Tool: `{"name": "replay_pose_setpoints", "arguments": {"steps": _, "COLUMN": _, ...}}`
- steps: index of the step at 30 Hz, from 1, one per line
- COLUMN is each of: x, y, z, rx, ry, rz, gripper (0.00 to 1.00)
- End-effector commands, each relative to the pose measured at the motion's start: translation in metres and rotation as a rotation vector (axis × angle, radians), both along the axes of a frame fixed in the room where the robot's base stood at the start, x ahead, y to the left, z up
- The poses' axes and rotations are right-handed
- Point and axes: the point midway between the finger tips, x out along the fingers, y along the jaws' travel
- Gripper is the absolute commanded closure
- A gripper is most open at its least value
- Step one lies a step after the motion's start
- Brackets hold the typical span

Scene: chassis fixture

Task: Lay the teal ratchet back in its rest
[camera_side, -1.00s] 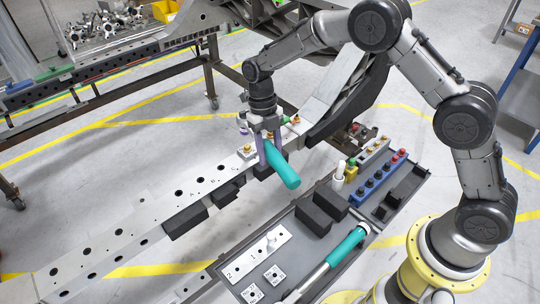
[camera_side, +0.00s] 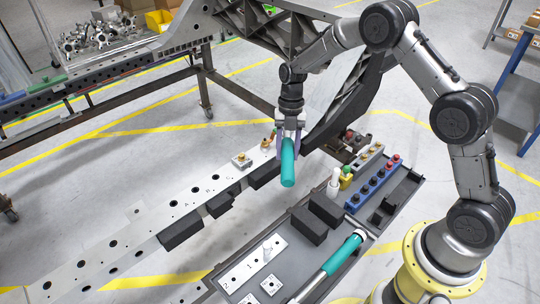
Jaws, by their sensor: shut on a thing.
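My gripper (camera_side: 289,142) is shut on the teal ratchet (camera_side: 288,172) and holds it in the air, with its teal handle pointing down and toward the camera. The ratchet's head is hidden behind the jaws. Below and to the right, two black blocks (camera_side: 309,226) stand in the grey tray (camera_side: 294,256); I cannot tell whether they are the ratchet's rest. The ratchet is clear of the tray.
A second teal-handled tool (camera_side: 343,252) lies along the tray's right side. A blue holder (camera_side: 372,186) with several knobs, a white bottle (camera_side: 334,183) and a yellow piece (camera_side: 346,178) stand behind. The drilled beam (camera_side: 150,215) runs left of the tray.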

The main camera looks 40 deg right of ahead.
Motion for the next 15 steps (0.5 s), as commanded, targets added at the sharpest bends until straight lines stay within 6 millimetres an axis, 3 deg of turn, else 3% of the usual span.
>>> {"name": "replay_pose_setpoints", "arguments": {"steps": 1, "x": -0.001, "y": -0.024, "z": -0.007, "rx": 0.004, "ry": -0.002, "rz": -0.136, "gripper": 1.00}}
{"name": "replay_pose_setpoints", "arguments": {"steps": 9, "x": -0.023, "y": -0.126, "z": -0.043, "rx": 0.017, "ry": 0.006, "rz": -0.798, "gripper": 1.00}}
{"name": "replay_pose_setpoints", "arguments": {"steps": 12, "x": -0.036, "y": -0.159, "z": -0.054, "rx": 0.018, "ry": 0.013, "rz": -1.019, "gripper": 1.00}}
{"name": "replay_pose_setpoints", "arguments": {"steps": 15, "x": -0.036, "y": -0.177, "z": -0.064, "rx": 0.030, "ry": 0.016, "rz": -1.287, "gripper": 1.00}}
